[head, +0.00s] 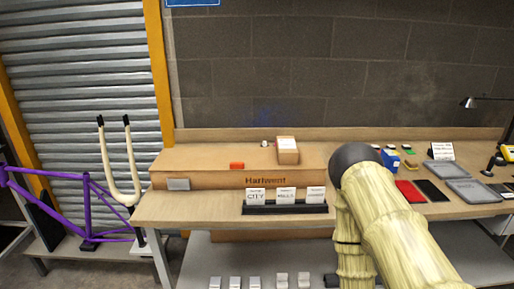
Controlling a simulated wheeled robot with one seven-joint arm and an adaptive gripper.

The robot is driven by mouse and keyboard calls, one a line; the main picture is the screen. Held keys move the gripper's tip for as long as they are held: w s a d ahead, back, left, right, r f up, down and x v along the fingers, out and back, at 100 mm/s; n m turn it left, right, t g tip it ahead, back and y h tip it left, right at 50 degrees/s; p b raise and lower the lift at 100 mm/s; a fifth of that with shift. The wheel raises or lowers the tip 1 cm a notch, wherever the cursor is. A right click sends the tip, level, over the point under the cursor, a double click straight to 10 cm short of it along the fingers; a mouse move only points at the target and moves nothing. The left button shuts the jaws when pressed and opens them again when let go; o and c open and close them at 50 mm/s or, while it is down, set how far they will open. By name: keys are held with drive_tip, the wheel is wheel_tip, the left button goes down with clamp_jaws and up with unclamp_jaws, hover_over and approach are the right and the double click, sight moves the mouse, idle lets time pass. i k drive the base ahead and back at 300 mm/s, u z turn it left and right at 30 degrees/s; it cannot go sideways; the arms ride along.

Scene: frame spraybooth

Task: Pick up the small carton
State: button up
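A small brown carton (287,157) with a pale top sits on top of a long, low brown box (215,162) with dark lettering on its front. The carton stands near the box's right part, and its front and top show clearly. My arm rises from the lower right and ends in view at a dark rounded joint, to the right of the carton. That arm hides part of the bench. My gripper does not show in the head view.
The long box lies on a wooden bench (165,210). A small red block (237,165) is on the box left of the carton. White cards in a black holder (285,208) stand in front. Flat trays (445,168) lie at right. A purple bike frame (85,205) stands left.

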sight(288, 153)
drive_tip(key=u, duration=0.4)
drive_tip(key=i, duration=0.85)
